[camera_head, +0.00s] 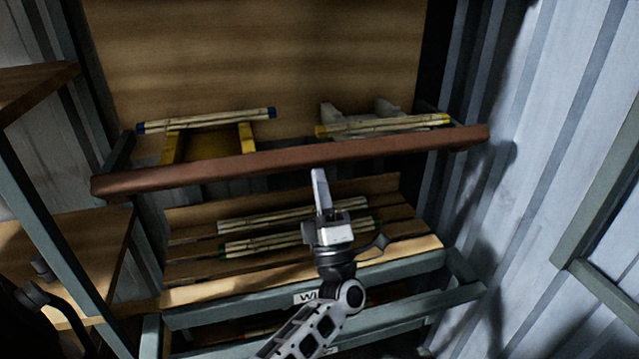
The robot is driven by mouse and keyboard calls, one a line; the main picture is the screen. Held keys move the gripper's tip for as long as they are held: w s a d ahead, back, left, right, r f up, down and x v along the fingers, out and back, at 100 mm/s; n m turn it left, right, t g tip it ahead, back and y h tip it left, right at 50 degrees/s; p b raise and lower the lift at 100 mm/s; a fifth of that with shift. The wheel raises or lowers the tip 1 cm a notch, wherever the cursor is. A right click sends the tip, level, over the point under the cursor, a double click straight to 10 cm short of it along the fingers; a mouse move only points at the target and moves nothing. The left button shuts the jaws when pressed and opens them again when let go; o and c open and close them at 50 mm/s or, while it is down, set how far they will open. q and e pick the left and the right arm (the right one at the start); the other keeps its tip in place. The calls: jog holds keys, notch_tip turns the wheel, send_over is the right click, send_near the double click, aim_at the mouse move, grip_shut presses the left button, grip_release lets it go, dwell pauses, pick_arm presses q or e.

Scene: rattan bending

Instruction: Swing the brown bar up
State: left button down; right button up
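The brown bar (230,168) runs across the middle of the view, in front of the rack, from the left post to the right wall side. It slants slightly, with its right end higher in the picture. My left gripper (319,178) points up, its tip just below the bar's lower edge near mid-length. I cannot tell whether it touches the bar. One pale finger shows clearly; its partner is not distinct, so the opening cannot be judged. Nothing is seen held. My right gripper is not in view.
Rattan bundles with blue ends (205,121) and yellow ends (383,125) lie behind the bar. More bundles lie on the slatted shelf (200,272) below. A wooden side shelf (85,250) stands left; a corrugated wall (540,130) closes the right.

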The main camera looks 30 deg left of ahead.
aim_at(318, 165)
pick_arm(q)
jog(key=shift+r, duration=0.25)
jog(key=shift+w+a+r+p, duration=0.1)
jog(key=shift+a+r+p, duration=0.05)
jog(key=shift+r+p, duration=0.7)
jog(key=shift+r, duration=0.1)
jog(key=shift+p+x, duration=0.3)
jog(key=shift+x, duration=0.45)
jog(key=shift+r, duration=0.15)
